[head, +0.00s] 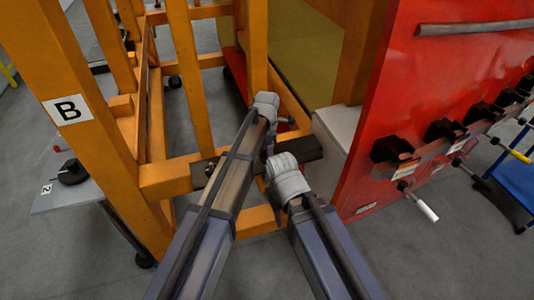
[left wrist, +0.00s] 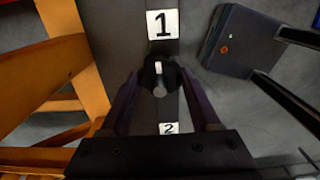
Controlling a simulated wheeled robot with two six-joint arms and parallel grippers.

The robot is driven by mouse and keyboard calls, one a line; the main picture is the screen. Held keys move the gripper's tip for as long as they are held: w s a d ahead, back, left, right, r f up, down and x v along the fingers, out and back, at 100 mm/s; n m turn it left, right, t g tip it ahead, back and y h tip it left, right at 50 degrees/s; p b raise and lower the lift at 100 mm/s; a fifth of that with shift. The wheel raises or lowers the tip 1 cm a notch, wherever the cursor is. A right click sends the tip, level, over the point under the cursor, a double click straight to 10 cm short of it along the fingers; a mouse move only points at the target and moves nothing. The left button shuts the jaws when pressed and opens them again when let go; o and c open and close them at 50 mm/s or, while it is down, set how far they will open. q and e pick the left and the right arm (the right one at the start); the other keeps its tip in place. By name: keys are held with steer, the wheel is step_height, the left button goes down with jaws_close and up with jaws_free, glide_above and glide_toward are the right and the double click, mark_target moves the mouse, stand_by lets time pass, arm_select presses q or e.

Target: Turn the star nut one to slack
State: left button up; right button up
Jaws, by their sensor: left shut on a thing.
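The star nut (left wrist: 158,75) is a small black knob with a pale pointer mark, seen in the left wrist view on a dark strip. A white label with the number 1 (left wrist: 162,24) is above it in the picture, and a label with the number 2 (left wrist: 169,128) is below it. My left gripper (left wrist: 159,82) is shut on the nut, one dark finger on each side. In the head view the nut cannot be made out among the arms. My right arm shows in the head view, but its jaws are hidden.
An orange frame (head: 159,100) marked B stands close around the arms. A red panel (head: 410,80) with black fittings and handles rises at the right. A grey shelf (head: 70,193) with a black knob is at the left. Grey floor lies below.

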arm_select(q)
steer(key=o, duration=1.4)
step_height(320, 180, up, 8)
steer(key=p, duration=0.8)
steer(key=shift+f, duration=0.15)
